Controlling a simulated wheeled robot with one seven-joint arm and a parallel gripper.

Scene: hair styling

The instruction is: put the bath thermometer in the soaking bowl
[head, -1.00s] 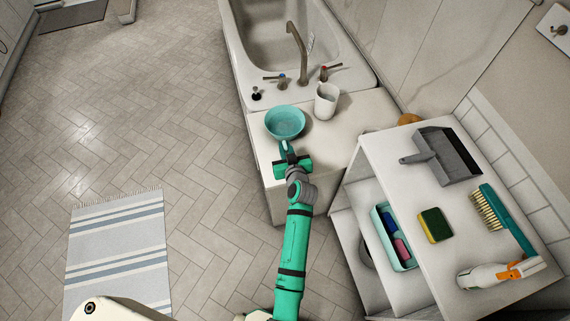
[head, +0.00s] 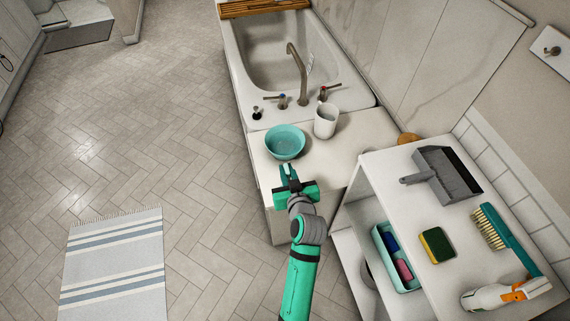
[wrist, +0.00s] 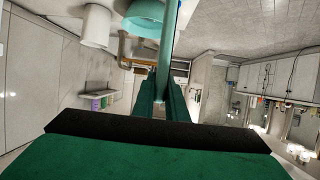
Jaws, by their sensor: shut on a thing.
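The soaking bowl (head: 285,142) is a round teal bowl on the white ledge at the foot of the bathtub. It looks empty from above. My gripper (head: 288,173) is just on the near side of the bowl. In the wrist view its fingers (wrist: 163,103) are shut on a long, thin teal piece, which I take to be the bath thermometer (wrist: 168,45). It runs up out of the top of the picture, beside the bowl (wrist: 145,12). In the head view the thermometer is too small to tell from the fingers.
A white cup (head: 325,121) stands right of the bowl, with the tap (head: 298,72) behind. At right a white shelf unit (head: 395,182) carries a dustpan (head: 443,172), a sponge (head: 437,245), a brush (head: 505,238) and a spray bottle (head: 495,296).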

